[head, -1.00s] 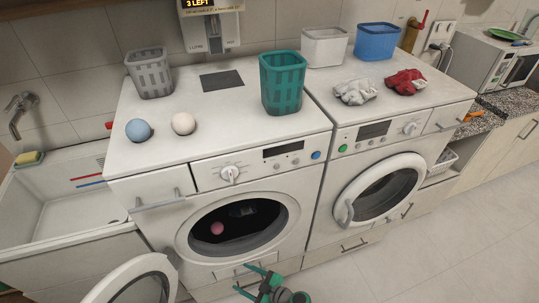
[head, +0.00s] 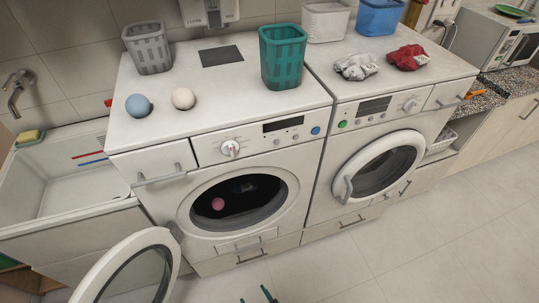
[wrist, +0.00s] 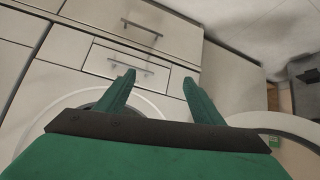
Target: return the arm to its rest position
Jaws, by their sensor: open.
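My gripper (head: 258,296) shows only as green fingertips at the bottom edge of the head view, in front of the left washing machine (head: 240,257). In the wrist view my gripper (wrist: 160,92) is open, its two green fingers apart with nothing between them. The wrist view faces the front of a white machine with a drawer handle (wrist: 131,66) beyond the fingers. The rest of my arm is out of the head view.
The left machine's round door (head: 130,270) stands open at the lower left; a pink ball (head: 218,204) shows inside its drum. The right machine's door (head: 378,165) looks shut. Baskets, two balls and crumpled cloths lie on top. The floor (head: 430,240) at right is clear.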

